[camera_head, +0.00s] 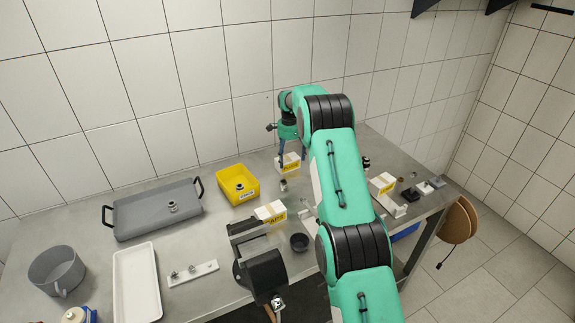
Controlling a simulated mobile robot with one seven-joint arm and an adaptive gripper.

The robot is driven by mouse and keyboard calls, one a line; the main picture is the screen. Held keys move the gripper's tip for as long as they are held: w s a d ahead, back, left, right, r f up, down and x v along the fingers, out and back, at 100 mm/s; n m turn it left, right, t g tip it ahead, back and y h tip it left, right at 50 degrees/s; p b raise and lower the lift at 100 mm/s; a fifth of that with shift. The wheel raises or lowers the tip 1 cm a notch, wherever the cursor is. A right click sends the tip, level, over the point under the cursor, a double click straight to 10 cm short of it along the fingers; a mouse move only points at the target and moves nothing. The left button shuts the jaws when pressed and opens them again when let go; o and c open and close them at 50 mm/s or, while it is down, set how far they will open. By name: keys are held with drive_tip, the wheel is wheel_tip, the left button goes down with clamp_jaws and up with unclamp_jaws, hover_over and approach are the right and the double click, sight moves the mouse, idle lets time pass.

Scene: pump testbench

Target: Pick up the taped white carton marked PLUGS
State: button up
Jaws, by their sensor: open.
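Three small white cartons with yellow labels stand on the metal bench. One carton (290,163) is at the back, directly below my gripper (291,157). Its label is too small to read, so I cannot tell for sure that it is the PLUGS one. My gripper is open and points down, with its fingers around or just above this carton; contact is not clear. A second carton (270,212) is nearer, and its label seems to read CAPS. A third carton (382,183) is to the right of my arm, its label unreadable here.
A yellow bin (238,188) with a metal part stands left of the cartons. A grey tray (140,223), a white tray (136,284) and a grey pot (55,273) are further left. A black bowl (299,243) and a dark machine (262,270) stand in front. A tiled wall closes the back.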

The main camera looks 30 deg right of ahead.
sight(289, 160)
drive_tip(key=shift+f, duration=1.6)
drive_tip(key=c, duration=1.4)
